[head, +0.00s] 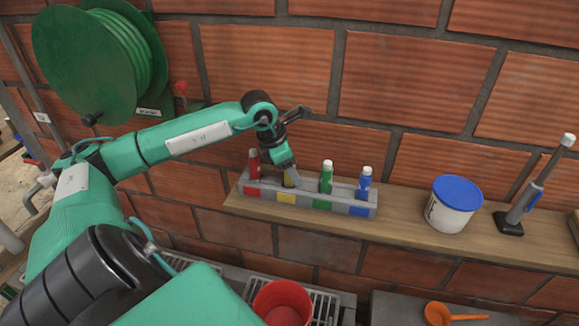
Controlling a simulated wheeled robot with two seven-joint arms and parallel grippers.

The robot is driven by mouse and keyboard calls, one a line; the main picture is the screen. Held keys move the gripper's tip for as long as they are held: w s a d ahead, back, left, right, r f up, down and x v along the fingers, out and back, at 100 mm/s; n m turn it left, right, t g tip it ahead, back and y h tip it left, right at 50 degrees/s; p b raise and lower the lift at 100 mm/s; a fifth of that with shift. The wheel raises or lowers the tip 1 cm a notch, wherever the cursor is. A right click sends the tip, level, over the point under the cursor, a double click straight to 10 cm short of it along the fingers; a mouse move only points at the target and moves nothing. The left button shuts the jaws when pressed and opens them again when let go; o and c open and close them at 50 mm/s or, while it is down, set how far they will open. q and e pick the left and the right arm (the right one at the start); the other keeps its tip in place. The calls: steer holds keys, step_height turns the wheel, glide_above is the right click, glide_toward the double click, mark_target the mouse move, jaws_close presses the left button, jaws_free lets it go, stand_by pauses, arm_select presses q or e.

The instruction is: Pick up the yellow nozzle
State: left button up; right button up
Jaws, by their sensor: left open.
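The yellow nozzle (288,181) stands in a grey rack (341,199) on the wooden shelf, in the slot with a yellow label. It is mostly hidden behind my left gripper. My left gripper (295,178) is open and reaches down from above at the yellow nozzle. I cannot tell whether its fingers are around the nozzle or just in front of it. My right gripper is not in view.
In the same rack stand a red nozzle (254,166) to the left, and a green nozzle (326,179) and a blue nozzle (364,185) to the right. A white tub with a blue lid (452,207) stands on the shelf (405,223). A brick wall is close behind.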

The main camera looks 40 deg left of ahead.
arm_select(q)
steer(key=shift+f, duration=0.2)
steer(key=c, duration=1)
steer(key=shift+c, duration=0.3)
steer(key=shift+r, duration=0.2)
